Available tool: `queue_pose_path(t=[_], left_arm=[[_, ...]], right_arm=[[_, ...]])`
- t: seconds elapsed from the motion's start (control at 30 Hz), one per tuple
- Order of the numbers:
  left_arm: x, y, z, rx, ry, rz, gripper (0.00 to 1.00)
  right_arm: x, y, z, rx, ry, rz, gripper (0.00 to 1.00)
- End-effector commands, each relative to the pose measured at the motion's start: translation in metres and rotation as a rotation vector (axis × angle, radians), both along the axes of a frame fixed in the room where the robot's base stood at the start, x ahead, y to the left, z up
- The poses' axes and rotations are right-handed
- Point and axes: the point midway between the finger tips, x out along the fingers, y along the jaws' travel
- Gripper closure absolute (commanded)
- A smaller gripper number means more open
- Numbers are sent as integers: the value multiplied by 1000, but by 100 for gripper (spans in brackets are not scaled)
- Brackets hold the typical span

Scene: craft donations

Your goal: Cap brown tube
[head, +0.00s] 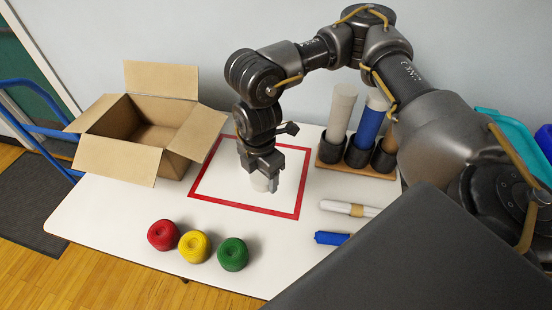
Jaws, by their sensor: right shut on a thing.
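The brown tube (391,137) stands in the right-hand black cup of a wooden rack (345,166) at the back right; my right arm hides its upper part, so I cannot see its top. A beige tube (341,112) and a blue tube (369,122) stand beside it in the same rack. My right gripper (262,174) points down over the red-outlined square, shut on a small pale cylindrical piece (260,184), which may be a cap. The fingers partly cover it, and I cannot tell whether it touches the table. My left gripper is not in view.
An open cardboard box (110,125) stands at the back left. Red (162,235), yellow (194,246) and green (232,254) yarn balls line the front. A white roll with a tan band (335,206) and a blue roll (331,238) lie right of the red outline (245,208).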

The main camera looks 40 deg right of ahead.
Motion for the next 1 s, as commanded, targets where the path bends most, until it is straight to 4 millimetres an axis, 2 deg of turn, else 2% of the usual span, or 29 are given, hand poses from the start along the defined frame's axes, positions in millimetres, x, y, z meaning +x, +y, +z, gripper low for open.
queue_pose_path(t=[0.07,0.3,0.5,0.8,1.0], left_arm=[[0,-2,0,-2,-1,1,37],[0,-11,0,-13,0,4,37],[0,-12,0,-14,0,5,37],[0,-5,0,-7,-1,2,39],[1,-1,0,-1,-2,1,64]], right_arm=[[3,0,4,-1,-2,-72,58],[20,2,27,-2,-4,-527,58],[26,3,38,-2,-1,-761,58],[27,3,39,-1,1,-790,58],[27,4,39,-1,1,-787,58]])
